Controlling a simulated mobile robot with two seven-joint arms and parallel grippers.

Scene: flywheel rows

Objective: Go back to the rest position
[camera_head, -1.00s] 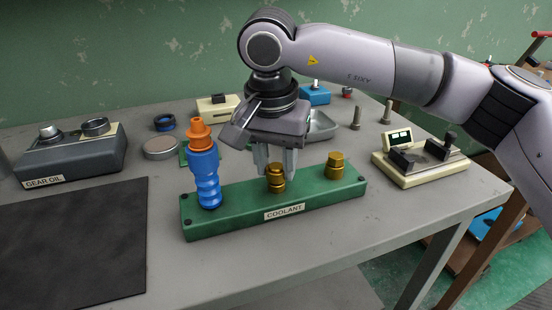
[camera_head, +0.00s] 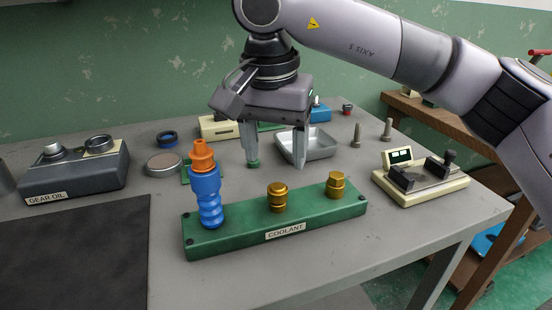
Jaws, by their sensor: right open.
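My right gripper (camera_head: 276,164) hangs over the table behind the green coolant block (camera_head: 240,236). Its two fingers are wide apart with nothing between them. The block bears a blue bottle-shaped piece with an orange nozzle (camera_head: 208,190) at its left end. A brass fitting (camera_head: 277,197) stands in the middle and another brass fitting (camera_head: 336,184) stands at the right. The gripper is clear of all of them. My left gripper is not in view.
A grey gear oil box (camera_head: 75,175) and a dark mat (camera_head: 75,250) are at the left. A metal tray (camera_head: 318,150) lies behind the gripper. Two bolts (camera_head: 357,136) stand at the back right. A cream device (camera_head: 425,190) sits near the table's right edge.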

